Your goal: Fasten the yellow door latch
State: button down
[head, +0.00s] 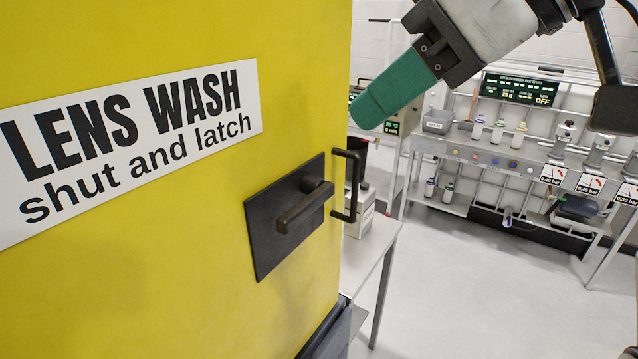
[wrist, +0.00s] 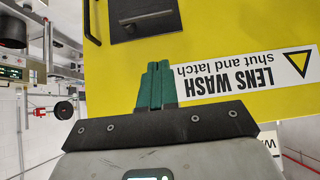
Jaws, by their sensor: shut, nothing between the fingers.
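The yellow door (head: 185,290) fills the left of the head view and the upper right of the wrist view (wrist: 220,30), where it appears upside down. Its dark latch lever (head: 305,207) sits on a black plate (head: 268,248) near the door's right edge and slants down to the left. The latch plate also shows at the top of the wrist view (wrist: 145,8), partly cut off. My gripper (head: 368,110) has green fingers, shut and empty, up and right of the latch and apart from it. Its closed fingers also show in the wrist view (wrist: 155,72).
A black pull handle (head: 352,187) stands out at the door's right edge. A white label (head: 130,150) is on the door. A grey table (head: 372,245) with a box stands behind the door edge. Shelved benches (head: 490,150) line the back; the floor between is clear.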

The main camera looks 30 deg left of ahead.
jog(key=p, duration=0.1)
send_over(294, 205)
jog(key=d, duration=0.3)
notch_tip(294, 205, down, 7)
jog(key=shift+s+a+f, duration=0.1)
jog(key=shift+s+f, duration=0.05)
jog(key=shift+f, duration=0.9)
jog(key=shift+s+a+f, duration=0.1)
jog(key=shift+f, duration=0.9)
jog(key=shift+f, duration=0.1)
